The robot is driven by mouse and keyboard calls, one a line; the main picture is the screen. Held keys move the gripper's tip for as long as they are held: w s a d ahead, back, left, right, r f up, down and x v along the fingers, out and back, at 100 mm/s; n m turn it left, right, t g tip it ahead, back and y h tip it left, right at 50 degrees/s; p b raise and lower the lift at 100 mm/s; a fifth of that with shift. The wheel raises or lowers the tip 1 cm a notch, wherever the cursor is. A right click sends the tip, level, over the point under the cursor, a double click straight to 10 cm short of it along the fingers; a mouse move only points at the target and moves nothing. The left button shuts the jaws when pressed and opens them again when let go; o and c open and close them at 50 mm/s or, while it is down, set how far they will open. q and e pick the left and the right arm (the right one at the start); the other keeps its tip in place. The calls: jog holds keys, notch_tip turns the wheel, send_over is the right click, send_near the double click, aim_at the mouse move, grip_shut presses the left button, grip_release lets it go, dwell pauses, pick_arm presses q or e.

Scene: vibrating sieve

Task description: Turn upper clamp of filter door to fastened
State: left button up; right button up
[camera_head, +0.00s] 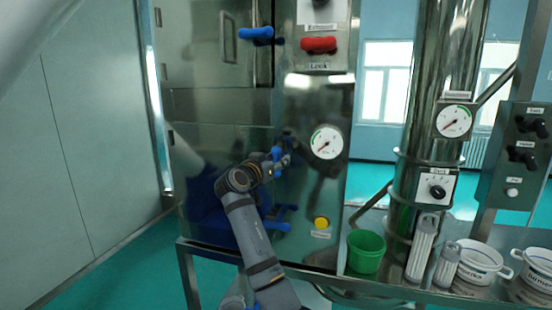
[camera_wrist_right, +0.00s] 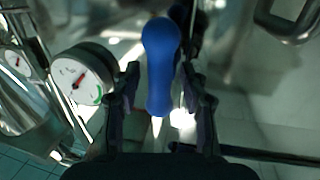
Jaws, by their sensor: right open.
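My right gripper (camera_head: 281,160) is at the front of the steel cabinet, beside a blue clamp handle (camera_head: 277,154) at mid height. In the right wrist view the gripper (camera_wrist_right: 165,101) is open, with a finger on either side of a blue handle (camera_wrist_right: 161,62). The handle stands lengthwise between the fingers, with gaps visible on both sides. The gripper partly hides this clamp in the head view. Another blue clamp handle (camera_head: 256,33) lies roughly horizontal higher on the cabinet. A lower blue handle (camera_head: 276,226) shows below the gripper. My left gripper is not in view.
A pressure gauge (camera_head: 326,142) is close right of the gripper, also seen in the right wrist view (camera_wrist_right: 79,82). A red lock handle (camera_head: 318,45) is above, and a yellow button (camera_head: 321,223) below. A green bucket (camera_head: 366,251) stands on the bench to the right.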

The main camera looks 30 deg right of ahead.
jog(key=shift+c, duration=0.5)
grip_shut()
